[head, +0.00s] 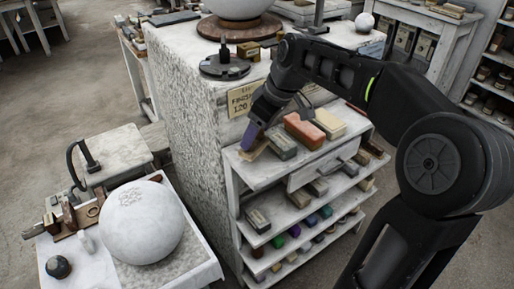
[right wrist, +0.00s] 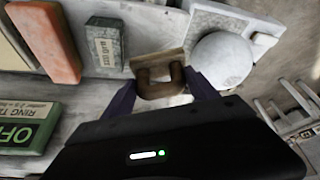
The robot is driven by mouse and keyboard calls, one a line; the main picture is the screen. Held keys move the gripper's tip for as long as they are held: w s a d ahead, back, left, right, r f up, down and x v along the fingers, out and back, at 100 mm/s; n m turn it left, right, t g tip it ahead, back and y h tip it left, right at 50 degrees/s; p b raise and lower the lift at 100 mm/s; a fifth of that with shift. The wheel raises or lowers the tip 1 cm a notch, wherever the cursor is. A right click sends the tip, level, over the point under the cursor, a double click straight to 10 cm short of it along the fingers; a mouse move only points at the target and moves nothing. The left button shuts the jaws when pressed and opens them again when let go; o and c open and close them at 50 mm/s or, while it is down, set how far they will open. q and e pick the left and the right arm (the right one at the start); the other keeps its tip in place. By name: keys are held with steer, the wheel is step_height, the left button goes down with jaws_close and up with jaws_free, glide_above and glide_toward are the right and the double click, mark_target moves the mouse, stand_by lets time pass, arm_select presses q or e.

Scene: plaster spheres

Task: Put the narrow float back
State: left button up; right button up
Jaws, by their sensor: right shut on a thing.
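The narrow float, a tan wooden board with a brown loop handle, is between the purple fingers of my right gripper (right wrist: 160,84). Its board (right wrist: 157,61) shows beyond the handle in the right wrist view. In the head view my right gripper (head: 251,136) points down at the left end of the shelf unit's top, and the float (head: 255,150) shows partly below the fingers. My right gripper is shut on the float's handle. I cannot tell whether the float touches the shelf top. My left gripper is not in view.
A grey grit block (head: 282,146), a red brick (head: 302,130) and a cream block (head: 329,123) lie to the right on the shelf top (head: 240,178). A green box (right wrist: 28,124) shows in the wrist view. A large white sphere (head: 141,222) stands lower left.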

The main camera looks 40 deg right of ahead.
mark_target(258, 145)
steer(key=shift+f, duration=0.45)
steer(key=shift+f, duration=0.1)
step_height(258, 145, down, 4)
steer(key=shift+r, duration=0.2)
steer(key=o, duration=1.6)
steer(key=shift+r, duration=0.1)
steer(key=v, duration=1.2)
